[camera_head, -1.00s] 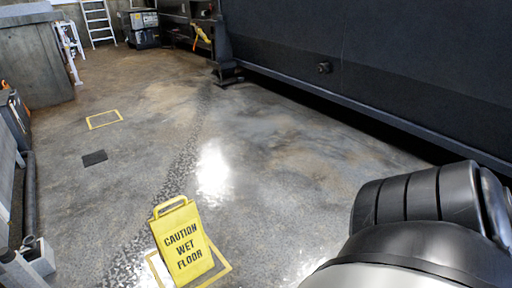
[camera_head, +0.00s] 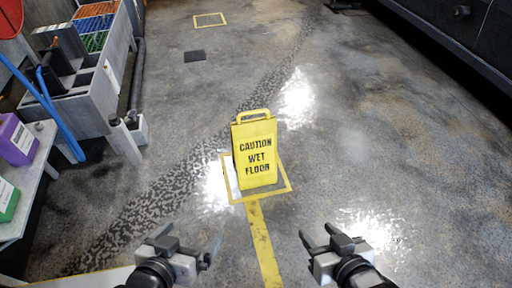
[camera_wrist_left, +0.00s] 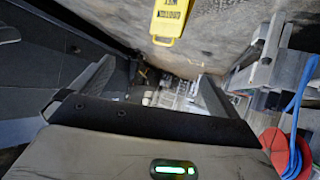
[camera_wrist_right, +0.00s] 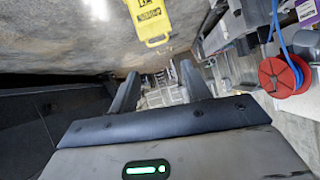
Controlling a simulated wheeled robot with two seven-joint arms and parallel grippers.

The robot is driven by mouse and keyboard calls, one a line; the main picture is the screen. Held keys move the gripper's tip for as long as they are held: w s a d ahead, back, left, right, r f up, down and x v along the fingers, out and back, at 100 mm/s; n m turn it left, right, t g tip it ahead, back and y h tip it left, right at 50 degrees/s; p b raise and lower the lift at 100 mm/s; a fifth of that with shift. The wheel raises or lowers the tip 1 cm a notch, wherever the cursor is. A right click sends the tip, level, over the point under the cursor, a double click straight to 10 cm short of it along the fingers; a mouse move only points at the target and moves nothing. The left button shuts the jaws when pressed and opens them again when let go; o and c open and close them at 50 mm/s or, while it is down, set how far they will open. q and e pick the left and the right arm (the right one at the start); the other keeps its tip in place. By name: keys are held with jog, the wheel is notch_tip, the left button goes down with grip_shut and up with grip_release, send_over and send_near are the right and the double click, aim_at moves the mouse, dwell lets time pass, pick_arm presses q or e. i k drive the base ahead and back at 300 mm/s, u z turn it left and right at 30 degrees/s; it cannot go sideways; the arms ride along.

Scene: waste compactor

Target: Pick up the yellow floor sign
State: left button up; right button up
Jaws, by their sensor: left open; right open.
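The yellow floor sign (camera_head: 257,158) reads "CAUTION WET FLOOR" and stands upright on the floor, inside a yellow taped square (camera_head: 287,188). Its handle loop (camera_head: 254,116) is at the top. In the left wrist view the sign (camera_wrist_left: 170,17) appears upside down at the top, and it also shows in the right wrist view (camera_wrist_right: 149,17). My left gripper (camera_head: 191,246) is open and empty, nearer to me and left of the sign. My right gripper (camera_head: 323,240) is open and empty, nearer to me and right of the sign. Neither touches it.
A grey bench (camera_head: 80,97) with coloured bins stands at the left. A table (camera_head: 38,178) holds a purple container (camera_head: 17,140) and a green one. A dark machine wall (camera_head: 460,45) is at the upper right. The floor around the sign is clear.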

aim_at(254, 142)
jog(key=u, duration=0.15)
jog(key=i, duration=1.75)
jog(key=u, duration=0.25)
